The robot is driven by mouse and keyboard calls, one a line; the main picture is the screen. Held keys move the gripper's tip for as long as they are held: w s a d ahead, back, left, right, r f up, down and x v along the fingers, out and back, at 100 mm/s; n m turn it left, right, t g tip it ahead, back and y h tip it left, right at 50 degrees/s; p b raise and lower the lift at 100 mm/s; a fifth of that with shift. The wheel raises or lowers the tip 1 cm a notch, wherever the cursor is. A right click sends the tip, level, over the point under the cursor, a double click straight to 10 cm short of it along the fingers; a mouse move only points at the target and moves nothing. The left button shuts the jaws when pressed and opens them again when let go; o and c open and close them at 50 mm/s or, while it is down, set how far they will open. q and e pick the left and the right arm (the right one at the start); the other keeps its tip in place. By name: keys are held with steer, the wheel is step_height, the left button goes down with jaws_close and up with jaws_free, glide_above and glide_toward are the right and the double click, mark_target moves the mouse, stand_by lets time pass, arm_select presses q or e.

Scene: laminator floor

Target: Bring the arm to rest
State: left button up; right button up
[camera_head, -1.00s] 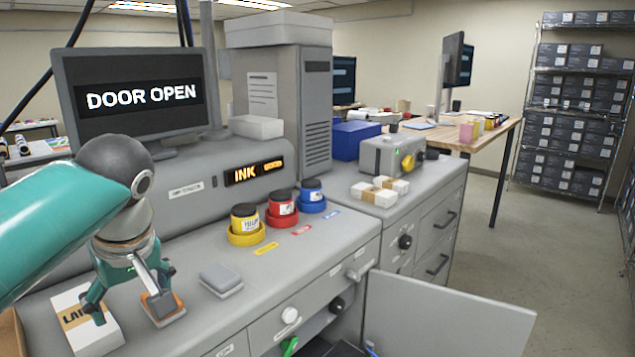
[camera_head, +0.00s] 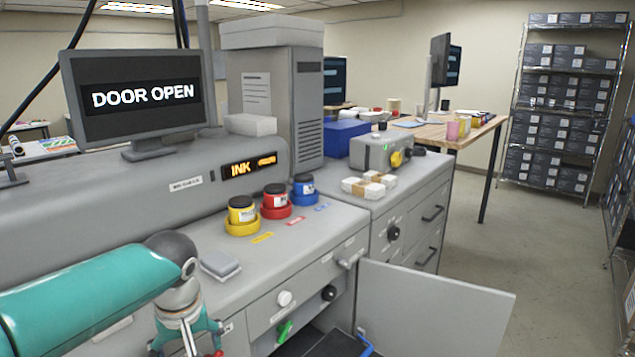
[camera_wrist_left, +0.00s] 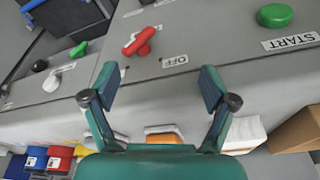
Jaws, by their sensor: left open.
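My left arm comes in from the left in the head view, teal with a dark grey wrist joint. My left gripper (camera_head: 188,345) is low in front of the grey bench, its lower part cut off by the frame edge. In the left wrist view the gripper (camera_wrist_left: 157,84) is open, with nothing between its two teal fingers. A red lever (camera_wrist_left: 140,41) lies just beyond the fingertips, and an OFF label (camera_wrist_left: 174,61) is beside it. My right gripper is not in view.
An open door (camera_head: 435,308) juts out at the bench front. Yellow (camera_head: 242,215), red (camera_head: 276,202) and blue (camera_head: 304,190) ink jars stand on top. A monitor (camera_head: 135,97) reads DOOR OPEN. A green START button (camera_wrist_left: 275,15) shows in the wrist view. Floor at right is clear.

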arm_select(q)
steer(key=s+d+f+m+g+h, duration=0.1)
steer(key=s+d+f+m+h, duration=0.15)
steer(key=f, duration=0.85)
steer(key=s+d+f+m+g+h, duration=0.1)
steer(key=d+f, duration=0.3)
steer(key=f, duration=0.8)
steer(key=s+d+f+h, duration=0.2)
steer(key=s+d+f, duration=0.1)
steer(key=s+f, duration=1.3)
steer(key=shift+s, duration=1.1)
